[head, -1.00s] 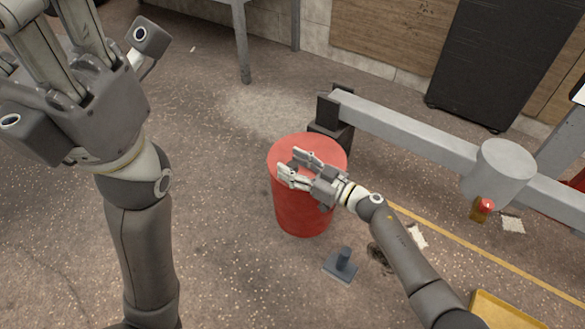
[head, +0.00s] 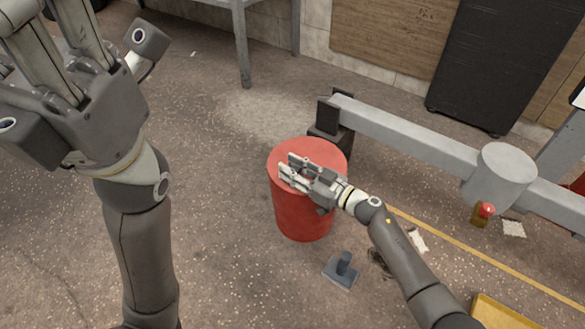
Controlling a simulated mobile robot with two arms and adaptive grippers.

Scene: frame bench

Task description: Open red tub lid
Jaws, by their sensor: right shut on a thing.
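The red tub (head: 298,215) stands upright on the floor in the middle of the head view. Its round red lid (head: 322,150) covers the top and sits on the tub, with no clear gap visible. My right gripper (head: 291,172) is over the lid, reaching in from the lower right, and is shut on a part of the lid. The gripped part is mostly hidden by the fingers. My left gripper (head: 50,45) is raised at the upper left, far from the tub; its fingertips are largely cut off by the frame edge.
A grey metal beam (head: 410,134) with a dark end block runs just behind and right of the tub. A small dark stand-like object (head: 343,269) lies on the floor in front. A yellow tray (head: 500,314) is at the lower right. Floor left of the tub is clear.

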